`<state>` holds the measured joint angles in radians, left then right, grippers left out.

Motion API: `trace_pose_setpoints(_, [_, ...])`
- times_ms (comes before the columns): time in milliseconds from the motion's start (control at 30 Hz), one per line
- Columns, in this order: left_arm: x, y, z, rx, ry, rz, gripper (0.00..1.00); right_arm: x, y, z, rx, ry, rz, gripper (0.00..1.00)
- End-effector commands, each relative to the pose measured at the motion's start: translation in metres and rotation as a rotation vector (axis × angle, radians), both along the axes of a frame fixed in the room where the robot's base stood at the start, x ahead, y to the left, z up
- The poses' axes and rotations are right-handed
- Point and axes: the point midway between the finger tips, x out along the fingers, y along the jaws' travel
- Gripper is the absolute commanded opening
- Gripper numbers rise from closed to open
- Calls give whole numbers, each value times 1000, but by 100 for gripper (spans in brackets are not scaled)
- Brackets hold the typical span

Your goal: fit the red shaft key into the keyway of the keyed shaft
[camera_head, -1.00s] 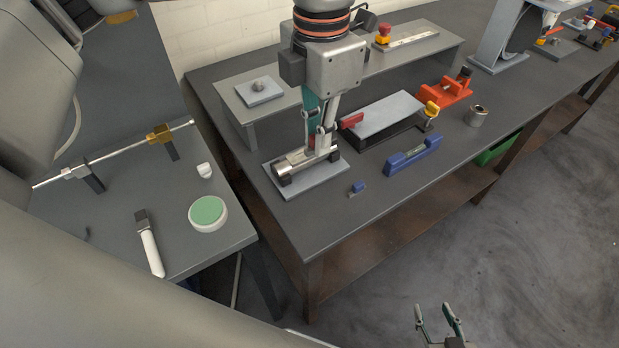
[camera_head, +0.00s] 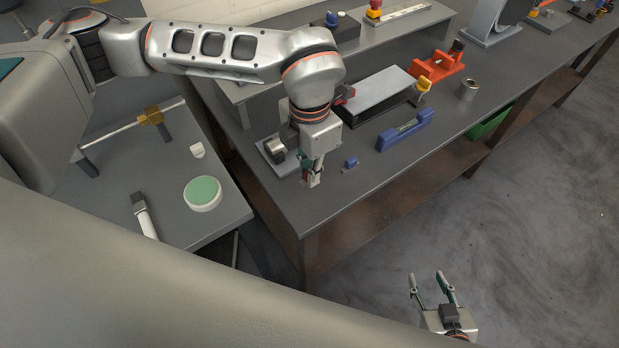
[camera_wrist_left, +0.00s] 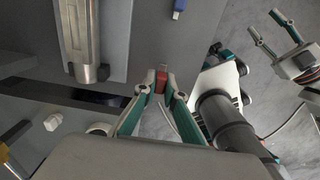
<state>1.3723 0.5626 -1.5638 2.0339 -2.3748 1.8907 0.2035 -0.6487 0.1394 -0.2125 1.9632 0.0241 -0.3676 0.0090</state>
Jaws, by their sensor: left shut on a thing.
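The red shaft key (camera_wrist_left: 162,79) is between the fingertips of my left gripper (camera_wrist_left: 159,90) in the left wrist view. In the head view this gripper (camera_head: 311,181) points down near the bench's front-left edge, and I cannot make out the key clearly. The keyed shaft, a silver cylinder (camera_wrist_left: 82,35), lies in its holder on a grey plate. In the head view the shaft (camera_head: 278,148) is partly hidden by my left arm, and the gripper is apart from it, to its right and nearer. My right gripper (camera_head: 432,290) is open and empty over the floor.
A small blue block (camera_head: 351,162) stands just right of the left gripper. A blue holder (camera_head: 405,132), a grey raised plate (camera_head: 376,91) and an orange fixture (camera_head: 439,65) are farther back. A side table with a green-topped round pad (camera_head: 202,192) stands left, across a gap.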

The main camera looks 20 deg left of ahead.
Motion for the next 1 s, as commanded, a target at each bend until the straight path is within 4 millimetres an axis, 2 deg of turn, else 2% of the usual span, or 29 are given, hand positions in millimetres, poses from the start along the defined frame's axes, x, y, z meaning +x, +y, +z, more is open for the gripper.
trace_pose_setpoints(233, [-1,0,-32,0,2,-1,0,0,0,1,0,0,0,40])
trace_pose_setpoints(667, [0,0,-38,1,1,0,0,-1,0,-5,0,3,0,40])
trace_pose_setpoints(700, [0,0,-38,1,1,0,15,-1,0,-5,0,3,0,40])
trace_pose_setpoints(733, [0,0,-38,1,1,0,23,-1,0,-5,-1,4,0,40])
trace_pose_setpoints(767, [0,0,-37,1,1,0,27,-1,0,-5,-1,5,0,40])
trace_pose_setpoints(1000, [0,0,-37,1,1,0,27,-1,0,-5,-1,5,0,40])
